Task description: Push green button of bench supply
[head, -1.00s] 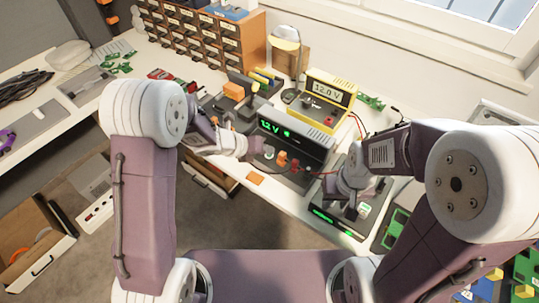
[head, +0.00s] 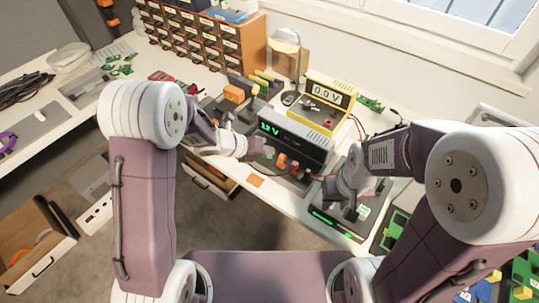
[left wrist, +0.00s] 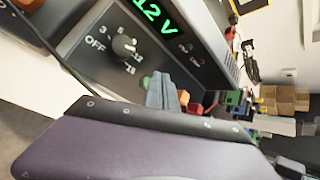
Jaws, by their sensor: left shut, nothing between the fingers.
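The bench supply (head: 300,140) is a dark grey box with a green "12 V" display, on the bench in the head view. Its panel (left wrist: 90,45) fills the upper left wrist view, with a dark selector knob (left wrist: 124,47) marked OFF, 3, 5, 12, 15. My left gripper (head: 256,147) is at the left part of the supply's front. Its grey fingers (left wrist: 162,92) are shut and empty, close to the lower panel. A green sliver shows beside them, mostly hidden. My right gripper (head: 331,188) is near the supply's right front; its fingers are unclear.
A yellow meter (head: 328,103) reading 0.0 V stands behind the supply. Orange and red terminals (head: 282,161) sit at the supply's front. A dark device with a green light strip (head: 338,222) lies at the front right. A lamp (head: 285,45) stands behind.

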